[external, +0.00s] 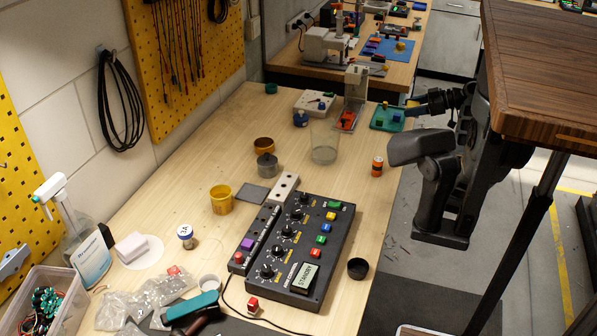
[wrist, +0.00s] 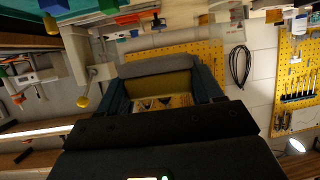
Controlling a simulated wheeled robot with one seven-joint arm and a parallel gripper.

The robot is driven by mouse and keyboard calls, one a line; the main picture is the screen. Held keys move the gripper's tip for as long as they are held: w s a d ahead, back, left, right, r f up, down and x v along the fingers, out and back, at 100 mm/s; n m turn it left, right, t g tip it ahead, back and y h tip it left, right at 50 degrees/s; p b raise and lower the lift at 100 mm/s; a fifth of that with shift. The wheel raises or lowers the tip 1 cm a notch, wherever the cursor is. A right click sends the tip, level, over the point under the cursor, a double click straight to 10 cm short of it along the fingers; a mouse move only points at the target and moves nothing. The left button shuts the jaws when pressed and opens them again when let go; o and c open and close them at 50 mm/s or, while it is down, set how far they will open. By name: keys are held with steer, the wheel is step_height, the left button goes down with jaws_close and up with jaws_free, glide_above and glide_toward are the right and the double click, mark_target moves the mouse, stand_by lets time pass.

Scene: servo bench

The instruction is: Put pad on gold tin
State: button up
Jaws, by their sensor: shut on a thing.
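My gripper (external: 418,104) is at the upper right of the external view, above the bench's right edge by a green board. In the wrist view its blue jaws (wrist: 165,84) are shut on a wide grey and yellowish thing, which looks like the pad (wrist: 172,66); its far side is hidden. The gold tin (external: 222,200) stands upright and open-topped at mid-bench, far to the left of my gripper. A browner gold tin (external: 263,145) stands farther back. A thin dark grey square (external: 251,194) lies flat beside the nearer tin.
A grey tin (external: 266,166) and a clear beaker (external: 324,142) stand behind the gold tin. A black control box (external: 297,245) fills the front middle. An orange battery-like cylinder (external: 377,166) stands near the right edge. A raised wooden top (external: 540,65) is close to my arm.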

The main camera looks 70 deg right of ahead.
step_height(320, 180, up, 8)
steer(key=shift+f, duration=0.1)
steer(key=w+f+m+h+p, duration=0.2)
steer(key=w, duration=1.2)
steer(key=r+m+h+p, duration=0.2)
steer(key=m+h+p, duration=0.1)
steer(key=h+p, duration=0.15)
glide_above(264, 142)
steer(key=shift+m+g, duration=0.3)
steer(key=shift+g, duration=0.2)
step_height(264, 142, down, 11)
steer(key=shift+f+p, duration=0.1)
steer(key=shift+p, duration=0.7)
steer(key=shift+f, duration=2.15)
steer(key=shift+f, duration=0.1)
